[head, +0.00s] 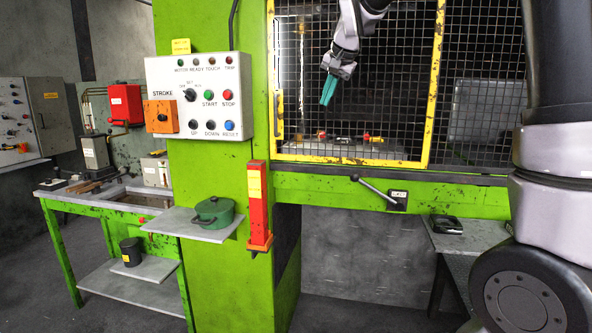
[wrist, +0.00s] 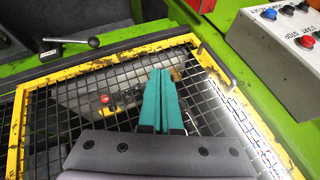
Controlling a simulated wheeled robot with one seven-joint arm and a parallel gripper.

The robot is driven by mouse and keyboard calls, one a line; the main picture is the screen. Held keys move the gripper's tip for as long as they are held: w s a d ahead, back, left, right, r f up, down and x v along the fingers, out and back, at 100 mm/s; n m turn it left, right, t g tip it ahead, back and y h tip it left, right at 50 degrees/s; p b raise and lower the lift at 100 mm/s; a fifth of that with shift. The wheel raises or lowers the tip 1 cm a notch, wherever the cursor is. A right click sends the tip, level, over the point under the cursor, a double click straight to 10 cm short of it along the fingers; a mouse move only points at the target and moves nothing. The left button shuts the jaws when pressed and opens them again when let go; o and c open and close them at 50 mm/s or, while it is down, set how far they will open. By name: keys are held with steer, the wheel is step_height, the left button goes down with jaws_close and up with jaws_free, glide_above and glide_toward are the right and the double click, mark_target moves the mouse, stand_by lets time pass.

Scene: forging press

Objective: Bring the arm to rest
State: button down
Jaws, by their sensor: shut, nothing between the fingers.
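My gripper (head: 328,90) hangs in front of the press's mesh guard door (head: 435,80) in the head view, its teal fingers pointing down. In the wrist view the two teal fingers (wrist: 162,100) lie side by side, shut and with nothing between them. They are apart from the control panel (head: 203,97), which is to their left in the head view. My arm comes down from the top of the picture; its upper part is cut off there.
The yellow-framed mesh door is close behind my gripper. A lever (head: 378,193) sticks out below it. A red post (head: 258,205) and a shelf with a green pot (head: 214,212) stand at lower left. A side table (head: 470,236) is at right.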

steer(key=s+d+r, duration=0.2)
steer(key=s+d, duration=0.5)
steer(key=s, duration=0.1)
steer(key=s+d+f, duration=0.2)
steer(key=s+d, duration=0.1)
steer(key=s, duration=0.4)
steer(key=s+d+f, duration=0.2)
steer(key=s+d, duration=0.1)
steer(key=s, duration=0.5)
steer(key=s+d+f, duration=0.2)
steer(key=s+d, duration=0.1)
steer(key=s, duration=0.5)
steer(key=shift+s+f+n+t+h, duration=0.2)
steer(key=shift+f+n+t+h, duration=0.1)
steer(key=shift+f+n+h, duration=0.1)
steer(key=shift+r, duration=0.1)
